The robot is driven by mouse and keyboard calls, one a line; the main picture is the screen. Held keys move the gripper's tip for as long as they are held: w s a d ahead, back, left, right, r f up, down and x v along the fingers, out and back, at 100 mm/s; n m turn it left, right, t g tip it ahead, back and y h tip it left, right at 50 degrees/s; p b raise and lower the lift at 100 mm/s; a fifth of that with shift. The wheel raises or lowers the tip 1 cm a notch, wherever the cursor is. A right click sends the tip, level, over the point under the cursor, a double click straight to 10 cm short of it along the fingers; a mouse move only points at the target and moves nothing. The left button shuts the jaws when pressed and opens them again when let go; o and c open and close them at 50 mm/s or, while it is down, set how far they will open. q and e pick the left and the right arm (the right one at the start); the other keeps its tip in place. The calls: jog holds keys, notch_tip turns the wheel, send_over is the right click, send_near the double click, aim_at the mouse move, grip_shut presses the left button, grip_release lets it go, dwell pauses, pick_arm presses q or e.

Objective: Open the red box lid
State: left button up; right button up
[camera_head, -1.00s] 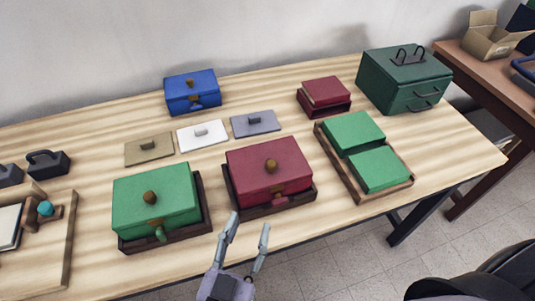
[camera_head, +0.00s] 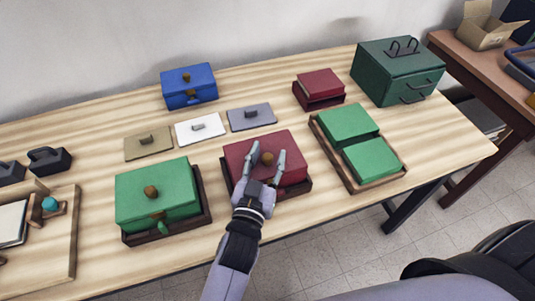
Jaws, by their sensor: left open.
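The red box (camera_head: 290,160) sits in a dark tray (camera_head: 304,187) near the front middle of the table, with its lid down. A round brown knob (camera_head: 267,159) stands on the lid. My left gripper (camera_head: 266,157) is open over the lid, with one finger on each side of the knob. I cannot tell whether the fingers touch the knob. My gripper and wrist hide the front of the box. My right gripper is not in view.
A green box (camera_head: 165,190) stands left of the red box, and a tray with green blocks (camera_head: 370,157) is on its right. Flat plates (camera_head: 200,127), a blue box (camera_head: 188,84), a smaller red box (camera_head: 318,86) and a dark green case (camera_head: 395,72) are behind.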

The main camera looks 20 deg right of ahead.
pick_arm(q)
jog(key=shift+w, duration=0.1)
jog(key=shift+c, duration=0.2)
grip_shut()
dwell(0.4)
dwell(0.3)
